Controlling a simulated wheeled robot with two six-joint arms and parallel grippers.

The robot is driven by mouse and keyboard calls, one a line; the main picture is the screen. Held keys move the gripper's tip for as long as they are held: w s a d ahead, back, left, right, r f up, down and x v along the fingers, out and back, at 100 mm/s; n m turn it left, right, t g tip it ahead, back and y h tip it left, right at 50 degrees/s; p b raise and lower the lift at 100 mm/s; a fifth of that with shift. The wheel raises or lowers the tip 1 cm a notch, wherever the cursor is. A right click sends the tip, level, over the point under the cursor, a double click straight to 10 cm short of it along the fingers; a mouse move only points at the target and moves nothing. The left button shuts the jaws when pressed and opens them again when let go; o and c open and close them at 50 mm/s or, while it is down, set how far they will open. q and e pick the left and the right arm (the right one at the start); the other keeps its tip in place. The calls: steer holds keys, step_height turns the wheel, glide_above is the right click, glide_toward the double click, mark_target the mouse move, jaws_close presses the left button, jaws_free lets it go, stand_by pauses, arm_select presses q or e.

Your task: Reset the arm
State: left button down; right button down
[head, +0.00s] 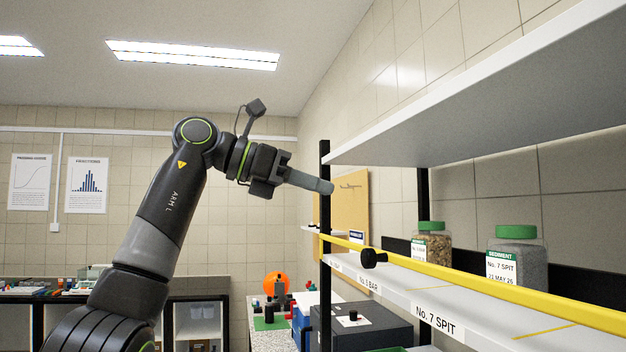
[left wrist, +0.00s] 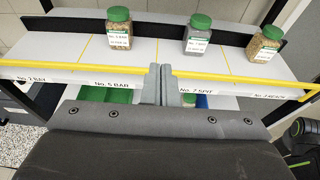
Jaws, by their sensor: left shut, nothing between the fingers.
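My left arm rises from the lower left of the head view and bends to the right at its top. My left gripper (head: 330,187) is shut and empty, its fingers pointing right toward the shelf's black upright post. In the left wrist view its two grey fingers (left wrist: 160,84) stand together in front of the shelf's yellow rail. From these frames I cannot tell whether they touch the rail. My right gripper is not in view.
The shelf board (left wrist: 150,53) holds several green-lidded jars, including a grey-filled one (head: 517,258) and a tan-filled one (head: 432,246). A yellow rail (head: 480,285) runs along its front. An upper shelf (head: 480,90) overhangs. The room left of the shelf is open.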

arm_select(q)
steer(key=shift+s+a+r, duration=0.1)
steer(key=shift+a+r, duration=0.2)
steer(key=shift+r, duration=0.3)
